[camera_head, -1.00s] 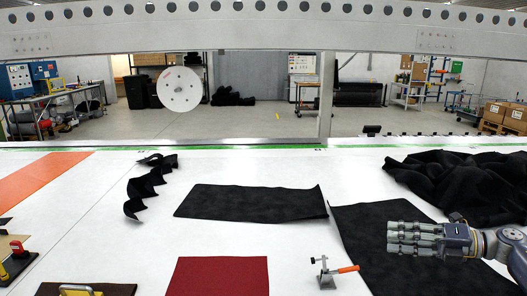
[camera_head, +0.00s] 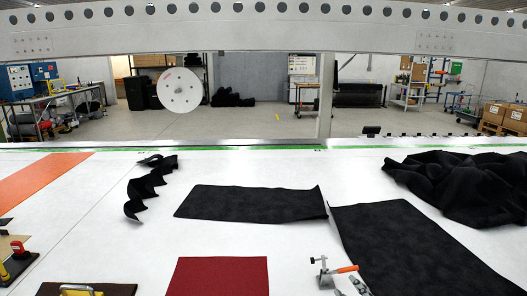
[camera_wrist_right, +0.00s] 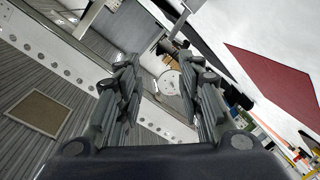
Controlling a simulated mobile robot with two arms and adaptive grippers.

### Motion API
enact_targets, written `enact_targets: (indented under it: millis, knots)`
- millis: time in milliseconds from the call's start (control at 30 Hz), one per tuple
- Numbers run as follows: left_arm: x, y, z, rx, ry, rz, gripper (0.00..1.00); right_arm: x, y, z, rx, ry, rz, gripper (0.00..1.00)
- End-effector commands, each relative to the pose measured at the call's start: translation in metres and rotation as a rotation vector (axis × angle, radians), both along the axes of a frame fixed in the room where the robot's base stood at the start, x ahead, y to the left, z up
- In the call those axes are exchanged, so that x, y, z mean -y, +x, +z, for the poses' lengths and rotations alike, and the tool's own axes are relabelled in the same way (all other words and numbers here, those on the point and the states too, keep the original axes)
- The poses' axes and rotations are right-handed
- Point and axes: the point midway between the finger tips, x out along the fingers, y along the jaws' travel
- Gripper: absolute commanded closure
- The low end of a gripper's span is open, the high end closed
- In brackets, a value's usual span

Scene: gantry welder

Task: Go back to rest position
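My right gripper (camera_wrist_right: 158,75) shows in the right wrist view with its two dark fingers spread apart and nothing between them. It is not clearly visible in the head view; small grey metal parts at the bottom edge beside the toggle clamp (camera_head: 322,272) may be its fingertips, but I cannot tell. My left gripper is in neither view. The large white table (camera_head: 300,220) fills the lower head view. The red fabric panel (camera_head: 220,277) lies on it and also shows at the right of the wrist view (camera_wrist_right: 278,82).
Two flat black panels (camera_head: 250,204) (camera_head: 405,245), a crumpled black cloth (camera_head: 460,185) and a wavy black strip (camera_head: 147,188) lie on the table. Tools with handles (camera_head: 17,257) stand at the left. A perforated beam (camera_head: 260,30) spans the top.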

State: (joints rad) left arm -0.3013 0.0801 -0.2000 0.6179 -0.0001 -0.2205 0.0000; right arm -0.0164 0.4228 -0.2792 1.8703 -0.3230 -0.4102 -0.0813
Motion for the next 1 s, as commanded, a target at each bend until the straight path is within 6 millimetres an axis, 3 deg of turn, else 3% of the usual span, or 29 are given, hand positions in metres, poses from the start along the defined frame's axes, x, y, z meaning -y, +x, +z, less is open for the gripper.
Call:
enact_targets:
  millis: [100,300,600,833,1000]
  knots:
    - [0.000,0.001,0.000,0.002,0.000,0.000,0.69,0.001,-0.053,-0.040,-0.212,0.137,-0.130,0.65]
    - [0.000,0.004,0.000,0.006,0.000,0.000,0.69,-0.001,-0.155,-0.091,-0.568,0.309,-0.314,0.65]
    - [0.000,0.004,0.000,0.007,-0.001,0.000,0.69,-0.013,-0.265,-0.115,-0.904,0.426,-0.450,0.65]
    - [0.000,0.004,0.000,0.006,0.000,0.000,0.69,-0.022,-0.332,-0.114,-1.099,0.476,-0.516,0.65]
    - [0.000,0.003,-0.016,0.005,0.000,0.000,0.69,-0.023,-0.323,-0.165,-1.114,0.467,-0.521,0.65]
